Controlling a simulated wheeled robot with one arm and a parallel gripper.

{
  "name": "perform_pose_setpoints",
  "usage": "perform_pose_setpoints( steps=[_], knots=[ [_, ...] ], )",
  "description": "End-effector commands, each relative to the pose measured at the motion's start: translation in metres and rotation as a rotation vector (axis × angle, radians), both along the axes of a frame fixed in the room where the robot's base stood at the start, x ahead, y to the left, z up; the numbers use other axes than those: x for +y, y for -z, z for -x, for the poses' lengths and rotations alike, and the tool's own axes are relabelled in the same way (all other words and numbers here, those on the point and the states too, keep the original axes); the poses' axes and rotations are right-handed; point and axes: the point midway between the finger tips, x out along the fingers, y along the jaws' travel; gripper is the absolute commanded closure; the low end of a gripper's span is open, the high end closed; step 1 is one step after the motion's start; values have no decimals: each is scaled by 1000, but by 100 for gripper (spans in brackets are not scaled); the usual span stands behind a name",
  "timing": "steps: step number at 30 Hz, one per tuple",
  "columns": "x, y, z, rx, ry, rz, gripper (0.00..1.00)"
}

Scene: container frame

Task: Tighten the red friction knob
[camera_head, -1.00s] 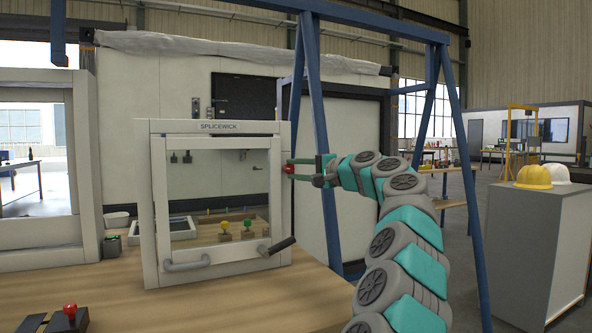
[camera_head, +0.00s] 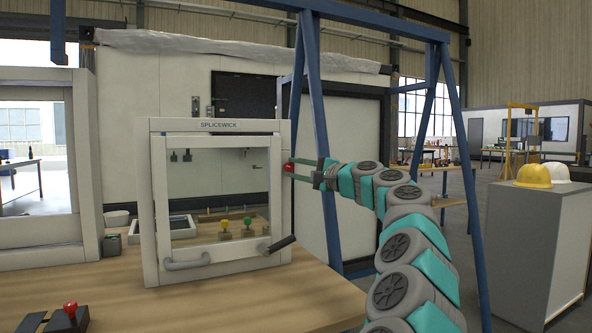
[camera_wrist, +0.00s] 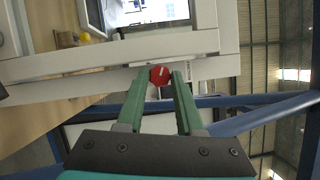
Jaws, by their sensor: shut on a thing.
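The red friction knob (camera_head: 289,168) is on the right side of the white frame labelled SPLICEWICK (camera_head: 219,126). In the wrist view the knob (camera_wrist: 160,75) is round and red with a pale line across its face. My gripper (camera_head: 291,169) reaches it from the right. In the wrist view my two green fingers (camera_wrist: 159,80) lie on either side of the knob, shut on it at their tips. The knob's far side is hidden.
The frame has a grey handle (camera_head: 187,265) at its lower left and a black lever (camera_head: 282,244) at its lower right. Another red knob (camera_head: 70,308) on a dark block sits at the front left of the wooden table (camera_head: 200,305). Blue posts (camera_head: 325,150) stand behind my arm.

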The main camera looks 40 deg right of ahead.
Motion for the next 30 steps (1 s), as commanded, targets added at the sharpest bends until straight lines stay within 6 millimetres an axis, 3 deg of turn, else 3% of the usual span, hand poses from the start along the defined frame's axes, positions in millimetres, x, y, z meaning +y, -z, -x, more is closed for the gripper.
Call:
perform_pose_setpoints(
  steps=[1, 2, 4, 16, 30],
  knots=[
    [-1, 2, 0, 2, 2, 0, 100],
    [-1, 2, 0, 2, 2, 0, 61],
    [-1, 1, 0, 2, 1, 0, 53],
    [-2, 2, 7, 0, 1, 0, 52],
    [-12, 6, 69, -2, 4, 0, 52]
  ],
)
